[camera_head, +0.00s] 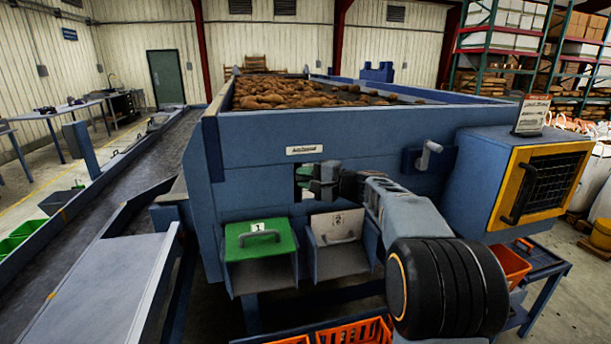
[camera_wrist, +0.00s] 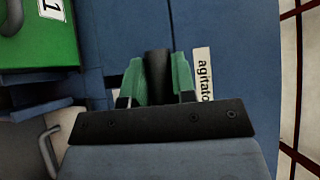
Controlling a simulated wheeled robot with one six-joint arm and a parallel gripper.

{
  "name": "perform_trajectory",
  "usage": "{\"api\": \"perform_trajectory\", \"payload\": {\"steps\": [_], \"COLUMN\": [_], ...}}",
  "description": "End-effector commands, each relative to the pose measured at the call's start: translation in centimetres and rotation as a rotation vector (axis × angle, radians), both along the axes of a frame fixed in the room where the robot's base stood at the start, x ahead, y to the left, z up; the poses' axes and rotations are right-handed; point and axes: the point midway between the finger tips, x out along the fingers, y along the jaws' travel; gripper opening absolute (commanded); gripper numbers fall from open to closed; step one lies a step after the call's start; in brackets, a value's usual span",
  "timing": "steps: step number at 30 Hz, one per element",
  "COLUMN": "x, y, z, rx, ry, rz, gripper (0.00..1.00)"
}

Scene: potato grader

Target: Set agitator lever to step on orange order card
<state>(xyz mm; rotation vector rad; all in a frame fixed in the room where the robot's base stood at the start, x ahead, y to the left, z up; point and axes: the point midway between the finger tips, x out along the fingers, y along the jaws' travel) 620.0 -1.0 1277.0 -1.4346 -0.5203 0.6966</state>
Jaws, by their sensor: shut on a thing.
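My gripper (camera_head: 318,183) reaches to the front of the blue grader, just below a white label plate (camera_head: 304,150). In the wrist view its two green-padded fingers (camera_wrist: 160,82) are shut on a dark upright lever (camera_wrist: 157,60), one finger on each side. The label beside it (camera_wrist: 203,75) reads "agitato", the rest cut off, so this is the agitator lever. The step marks and the lever's exact setting are hidden. A pale card (camera_head: 531,116) stands on top of the blue box at right; its writing is too small to read. I see no card that is clearly orange.
Below my gripper are a green flap (camera_head: 261,239) marked 1 and a grey flap (camera_head: 338,227) marked 2, with handles. A grey handle (camera_head: 429,153) is right of my arm. A yellow-framed grille (camera_head: 541,184) is further right. Potatoes (camera_head: 300,94) lie on the grader's top.

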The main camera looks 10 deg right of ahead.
Motion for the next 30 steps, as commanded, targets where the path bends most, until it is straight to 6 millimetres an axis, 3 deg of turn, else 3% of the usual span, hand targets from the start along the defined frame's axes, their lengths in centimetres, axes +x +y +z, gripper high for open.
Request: {"api": "perform_trajectory", "payload": {"steps": [1, 19, 20, 27, 30], "x": [0.1, 0.35, 0.35, 0.34, 0.34], "y": [0.02, 0.0, 0.0, -0.01, -0.02], "z": [0.9, 1.28, 1.29, 1.09, 0.97], "rx": [-0.001, 0.0, 0.0, 0.001, 0.001], "ry": [0.005, 0.036, 0.036, 0.04, 0.043], "rz": [0.0, -0.002, -0.003, -0.001, -0.001], "gripper": [0.0, 0.0, 0.26, 0.49, 0.5]}}
